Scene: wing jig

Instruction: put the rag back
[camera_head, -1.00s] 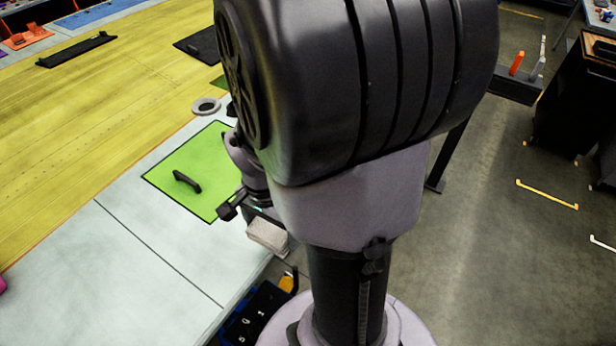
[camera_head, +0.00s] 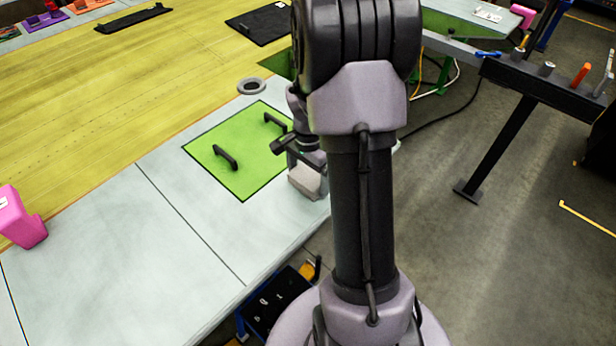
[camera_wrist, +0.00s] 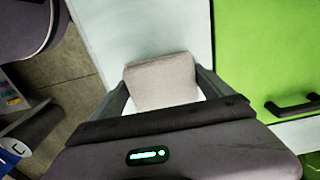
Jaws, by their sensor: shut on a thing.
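The rag is a pale grey-beige folded pad (camera_head: 307,181), held between the two fingers of my gripper (camera_head: 304,172). In the wrist view the rag (camera_wrist: 160,82) fills the gap between the dark fingers of the gripper (camera_wrist: 164,88), which are shut on it. The rag is over the pale table's front edge strip, beside the green panel. I cannot tell whether it touches the table. The rag's spot is not clearly recognisable in these views.
A green panel (camera_head: 225,175) with two black handles lies left of the gripper. A grey ring (camera_head: 251,86) sits behind it. A pink block (camera_head: 22,218) stands at far left. A black tray (camera_head: 280,298) is below the table edge. The pale table front (camera_head: 130,260) is clear.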

